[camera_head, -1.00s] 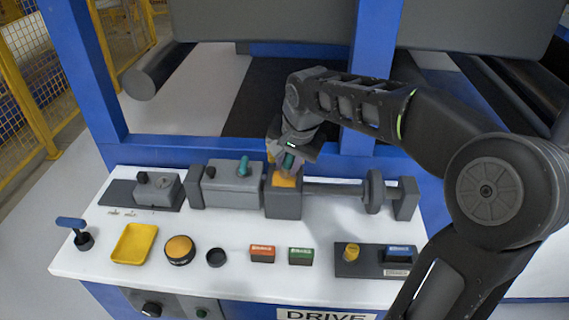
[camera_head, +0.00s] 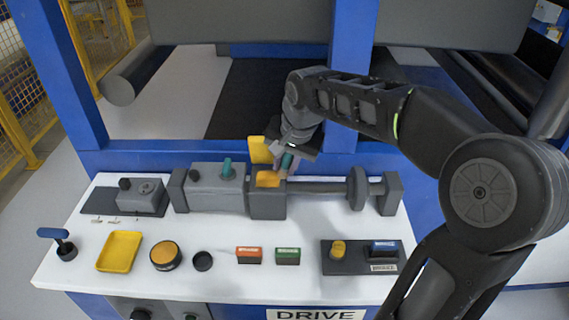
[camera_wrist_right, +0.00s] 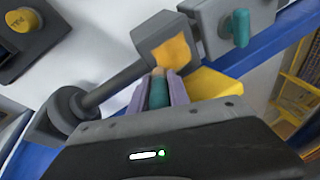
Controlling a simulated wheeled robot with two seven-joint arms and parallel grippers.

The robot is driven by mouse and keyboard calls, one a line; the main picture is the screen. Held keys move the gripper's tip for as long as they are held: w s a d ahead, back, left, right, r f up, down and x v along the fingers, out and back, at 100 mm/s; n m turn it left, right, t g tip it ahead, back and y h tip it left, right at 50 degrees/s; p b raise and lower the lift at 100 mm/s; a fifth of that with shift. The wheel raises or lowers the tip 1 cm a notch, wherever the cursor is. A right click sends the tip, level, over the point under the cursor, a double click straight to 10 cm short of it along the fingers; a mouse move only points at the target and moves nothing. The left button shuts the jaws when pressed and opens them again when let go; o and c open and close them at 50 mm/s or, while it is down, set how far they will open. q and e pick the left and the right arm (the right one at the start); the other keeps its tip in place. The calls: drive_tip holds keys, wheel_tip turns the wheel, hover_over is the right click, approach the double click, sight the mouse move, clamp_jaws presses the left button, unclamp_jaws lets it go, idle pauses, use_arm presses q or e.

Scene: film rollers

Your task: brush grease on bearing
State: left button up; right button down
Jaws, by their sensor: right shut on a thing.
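The bearing housing (camera_head: 267,205) is a grey block on the shaft, its top open with an orange-yellow patch (camera_head: 268,179) inside. A yellow flap (camera_head: 260,150) stands behind it. My right gripper (camera_head: 287,163) is shut on a teal-handled brush (camera_head: 286,161) at the right rear of the opening. In the right wrist view the brush (camera_wrist_right: 159,92) sits between the pale purple fingers (camera_wrist_right: 159,93), its tan tip by the edge of the housing's orange patch (camera_wrist_right: 172,52). I cannot tell whether the tip touches it. My left gripper is not in view.
A shaft collar (camera_head: 357,188) stands right of the housing. A blue frame rises behind.

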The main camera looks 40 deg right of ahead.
drive_tip(key=shift+r+p, duration=2.2)
drive_tip(key=shift+r, duration=0.8)
drive_tip(key=shift+r+p, duration=1.2)
drive_tip(key=shift+r, duration=0.3)
